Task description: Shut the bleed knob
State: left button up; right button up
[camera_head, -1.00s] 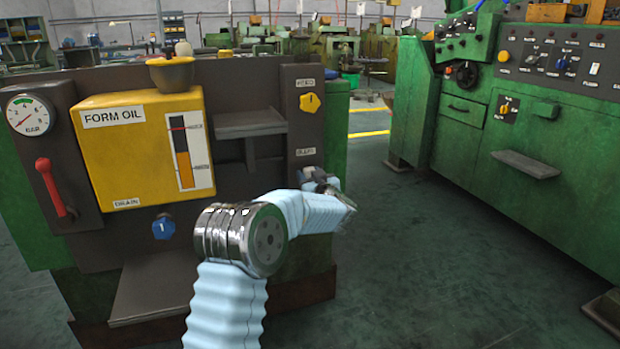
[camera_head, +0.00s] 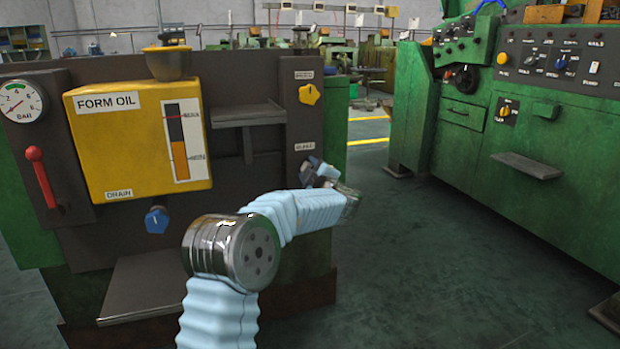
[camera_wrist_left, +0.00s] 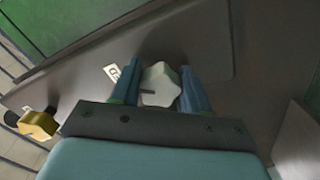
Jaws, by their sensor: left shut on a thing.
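The bleed knob (camera_wrist_left: 160,85) is a pale, lobed knob with a dark mark on one lobe. It shows in the left wrist view between the two blue fingers of my left gripper (camera_wrist_left: 161,90), which is shut on it. In the head view my left gripper (camera_head: 317,170) is at the panel's right strip, just below the bleed label (camera_head: 304,147). There my own wrist and gripper largely hide the knob. My right gripper is in neither current view.
A yellow knob (camera_head: 309,94) sits above on the same strip. A small shelf (camera_head: 247,114) juts out left of it. The yellow form oil tank (camera_head: 130,150), blue drain knob (camera_head: 157,220) and red lever (camera_head: 41,177) are further left. Open floor lies to the right.

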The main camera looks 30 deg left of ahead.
pick_arm(q)
jog(key=n+b, duration=0.2)
jog(key=n, duration=0.2)
jog(key=shift+f+b, duration=0.15)
jog(key=shift+b, duration=0.15)
jog(key=shift+n+b, duration=0.65)
jog(key=shift+n, duration=0.65)
jog(key=o, duration=1.1)
jog(key=shift+c, duration=0.2)
jog(key=shift+r, duration=0.2)
jog(key=v, duration=1.3)
jog(key=shift+s+d, duration=0.25)
jog(key=shift+s, duration=0.05)
